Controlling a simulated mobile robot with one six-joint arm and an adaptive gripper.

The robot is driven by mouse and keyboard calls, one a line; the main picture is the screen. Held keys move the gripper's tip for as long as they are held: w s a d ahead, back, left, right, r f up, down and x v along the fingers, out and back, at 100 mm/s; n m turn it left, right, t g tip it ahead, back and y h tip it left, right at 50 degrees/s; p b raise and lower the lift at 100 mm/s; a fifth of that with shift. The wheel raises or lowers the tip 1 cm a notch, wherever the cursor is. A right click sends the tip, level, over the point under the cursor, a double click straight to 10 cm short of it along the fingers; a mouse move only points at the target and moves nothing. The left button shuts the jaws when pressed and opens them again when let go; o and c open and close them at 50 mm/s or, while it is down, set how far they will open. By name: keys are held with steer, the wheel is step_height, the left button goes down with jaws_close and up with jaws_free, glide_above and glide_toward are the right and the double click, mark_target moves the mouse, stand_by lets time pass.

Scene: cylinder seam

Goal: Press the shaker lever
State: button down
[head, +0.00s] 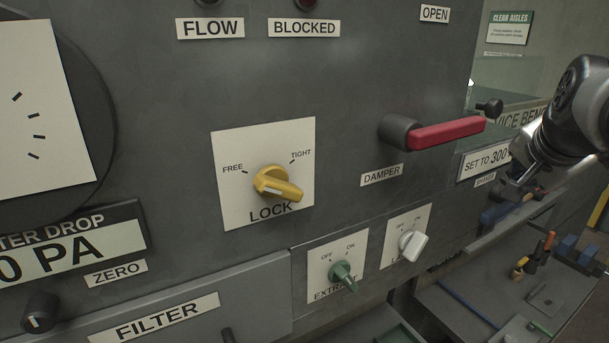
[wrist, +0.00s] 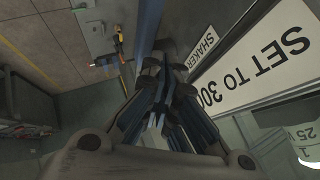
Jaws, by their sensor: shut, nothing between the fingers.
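My gripper (head: 512,192) is at the right of the head view, beside the panel, with its fingers near the small SHAKER label (head: 485,180). In the wrist view the gripper (wrist: 160,92) is shut and empty, and the SHAKER label (wrist: 203,48) lies to the right of its fingertips. I cannot clearly make out the shaker lever. The fingers and the dark parts around them may hide it, and I cannot tell whether they touch it.
A red damper handle (head: 447,133) sticks out left of my gripper. A SET TO 300 sign (head: 485,160) is close by. A yellow lock knob (head: 277,184), a green knob (head: 343,275) and a white knob (head: 412,244) stand out from the panel. A bench with tools is at lower right.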

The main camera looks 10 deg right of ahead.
mark_target(510, 206)
steer(key=shift+r+p, duration=1.75)
steer(key=shift+r, duration=0.6)
steer(key=shift+f, duration=0.15)
